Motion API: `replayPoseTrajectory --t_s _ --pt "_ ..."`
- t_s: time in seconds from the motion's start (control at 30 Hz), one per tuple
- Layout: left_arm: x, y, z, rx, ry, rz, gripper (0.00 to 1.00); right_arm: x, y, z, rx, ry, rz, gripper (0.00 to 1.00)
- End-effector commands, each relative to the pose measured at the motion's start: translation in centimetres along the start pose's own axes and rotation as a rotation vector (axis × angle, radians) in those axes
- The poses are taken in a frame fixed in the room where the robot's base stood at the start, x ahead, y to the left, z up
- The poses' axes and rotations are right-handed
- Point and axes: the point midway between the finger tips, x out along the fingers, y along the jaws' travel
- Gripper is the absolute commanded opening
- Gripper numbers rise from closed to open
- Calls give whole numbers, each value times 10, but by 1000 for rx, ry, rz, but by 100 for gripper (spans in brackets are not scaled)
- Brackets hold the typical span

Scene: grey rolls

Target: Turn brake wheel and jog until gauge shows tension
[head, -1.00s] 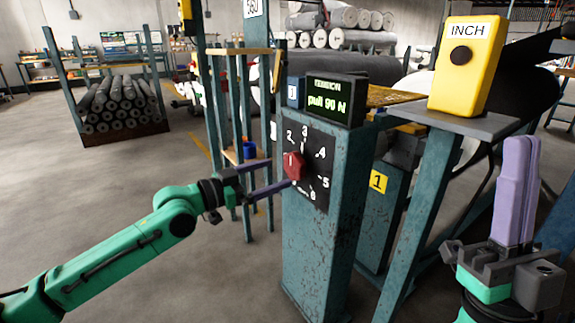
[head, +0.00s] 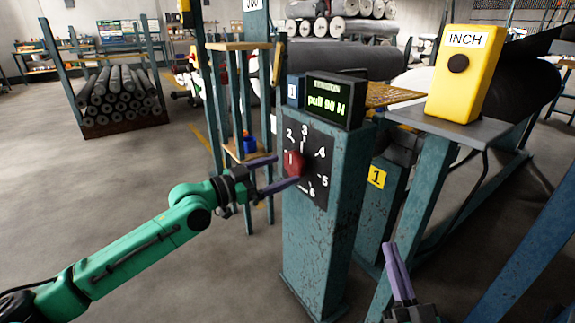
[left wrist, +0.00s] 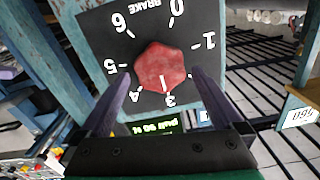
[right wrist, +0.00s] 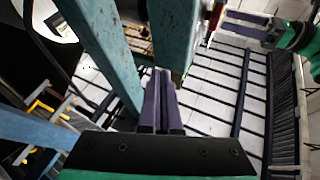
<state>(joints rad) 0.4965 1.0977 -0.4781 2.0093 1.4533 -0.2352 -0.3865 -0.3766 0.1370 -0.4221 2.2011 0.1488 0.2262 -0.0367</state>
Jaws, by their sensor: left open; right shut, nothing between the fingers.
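The red brake wheel (head: 294,164) sits on a black dial (head: 318,163) numbered 0 to 6 on a teal post. In the left wrist view the red wheel (left wrist: 162,68) has its white mark towards 3. My left gripper (head: 287,169) is open, one finger on either side of the wheel; contact is unclear. The tension gauge (head: 334,102) above the dial appears to read "pull 90 N". The yellow INCH box (head: 470,90) with a black button (head: 458,64) stands on a grey shelf at right. My right gripper (head: 392,246) is shut and empty, low, well below the box.
The teal shelf leg (head: 420,210) stands close to my right gripper. A wooden stand with a blue cup (head: 249,145) is left of the post. A rack of grey rolls (head: 122,102) stands at back left. The floor at left is clear.

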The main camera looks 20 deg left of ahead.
Motion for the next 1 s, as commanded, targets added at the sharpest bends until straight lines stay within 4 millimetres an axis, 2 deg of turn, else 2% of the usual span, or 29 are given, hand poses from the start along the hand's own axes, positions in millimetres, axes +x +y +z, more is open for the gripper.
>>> replayPoseTrajectory --t_s 0.3,0.6,0.8,1.0 --pt "10 -2 -2 -4 2 -2 100 -46 -2 73 65 -249 34 0" --pt "20 -2 -2 -2 2 -2 100 -104 -10 131 128 -470 64 0" --pt "26 0 -1 -3 0 0 100 -143 -18 159 166 -598 79 0" --pt "29 0 0 -1 0 0 100 -161 -21 171 183 -651 86 0"
